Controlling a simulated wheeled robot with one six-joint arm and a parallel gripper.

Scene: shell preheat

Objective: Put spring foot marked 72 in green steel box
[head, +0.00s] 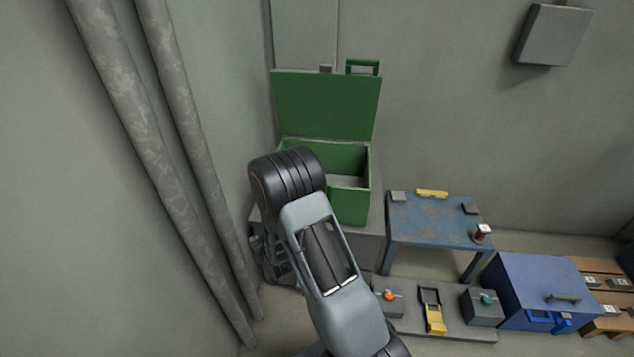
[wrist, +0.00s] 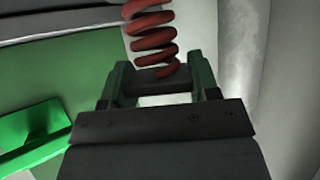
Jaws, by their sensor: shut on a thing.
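The green steel box (head: 352,205) stands open against the back wall in the head view, its lid (head: 325,105) raised. My arm covers its left front part. My gripper (wrist: 158,78) shows in the wrist view with its jaws shut on a spring foot (wrist: 152,38), a red coil rising from between the fingers. Its top is cut off by the frame and no number shows, so I cannot tell its mark. Green surfaces (wrist: 40,130), apparently part of the box, lie at the left of the wrist view. In the head view my gripper is hidden behind my arm.
A low grey plinth with controls (head: 437,318), a blue chest (head: 540,285) and a brown bench (head: 597,325) stand nearby. Pipes (head: 175,160) run along the left wall.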

